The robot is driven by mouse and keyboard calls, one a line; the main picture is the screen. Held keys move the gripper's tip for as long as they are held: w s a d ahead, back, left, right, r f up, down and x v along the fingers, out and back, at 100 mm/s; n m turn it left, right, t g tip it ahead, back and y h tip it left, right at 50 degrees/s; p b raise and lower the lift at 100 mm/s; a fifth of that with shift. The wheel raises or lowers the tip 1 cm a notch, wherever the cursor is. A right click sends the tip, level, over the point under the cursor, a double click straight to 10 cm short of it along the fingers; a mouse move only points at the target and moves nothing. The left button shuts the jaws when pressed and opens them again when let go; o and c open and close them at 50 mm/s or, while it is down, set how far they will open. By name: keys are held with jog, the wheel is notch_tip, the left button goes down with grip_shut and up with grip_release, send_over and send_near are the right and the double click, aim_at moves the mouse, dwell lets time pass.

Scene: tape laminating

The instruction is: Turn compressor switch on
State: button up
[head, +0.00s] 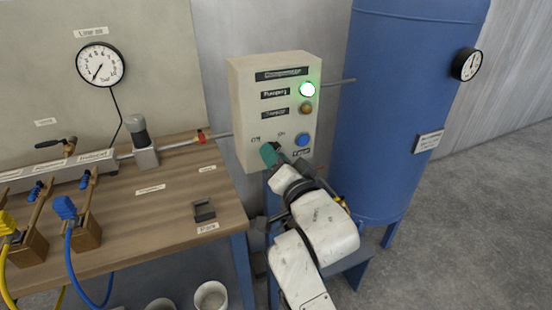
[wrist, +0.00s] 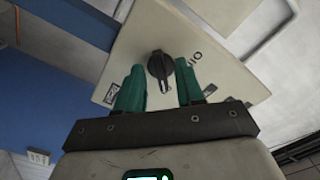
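The compressor control box (head: 250,95) is a cream box with a green lamp (head: 307,89) lit, an amber lamp (head: 306,109) and a blue button (head: 301,139). The compressor switch (wrist: 160,68) is a black rotary knob on the box face (wrist: 215,75) in the wrist view. In the head view my gripper hides it. My gripper (head: 270,155) is at the lower front of the box. Its two green fingers (wrist: 160,65) are open, one on each side of the knob in the picture, with gaps visible. I cannot tell how far the fingertips reach along it.
A blue tank (head: 385,110) with a gauge (head: 467,64) stands close at the right of the box. A wooden bench (head: 150,205) with pipework, clamps and a small dark tray (head: 204,210) is at the left. Open floor (head: 470,230) lies at the far right.

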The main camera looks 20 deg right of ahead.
jog(key=s, duration=1)
jog(key=shift+s+b, duration=0.4)
jog(key=s+d+f+n+g+h+p, duration=0.1)
jog(key=s+d+f+n+g+p, duration=0.2)
jog(key=f, duration=0.5)
jog(key=s+d+f+n+g, duration=0.1)
jog(key=s+d+f+g, duration=0.2)
jog(key=s+f+g, duration=0.3)
jog(key=s+f+n+g+p, duration=0.1)
jog(key=s+f+g, duration=0.3)
jog(key=s, duration=0.5)
jog(key=s+d+f+n+g+p, duration=0.1)
jog(key=s+f+n+g, duration=0.2)
jog(key=s+f, duration=0.4)
jog(key=shift+s+d+f+n+g+y+p, duration=0.3)
jog(key=shift+s+f+n+g+y+p, duration=0.15)
jog(key=shift+s, duration=0.7)
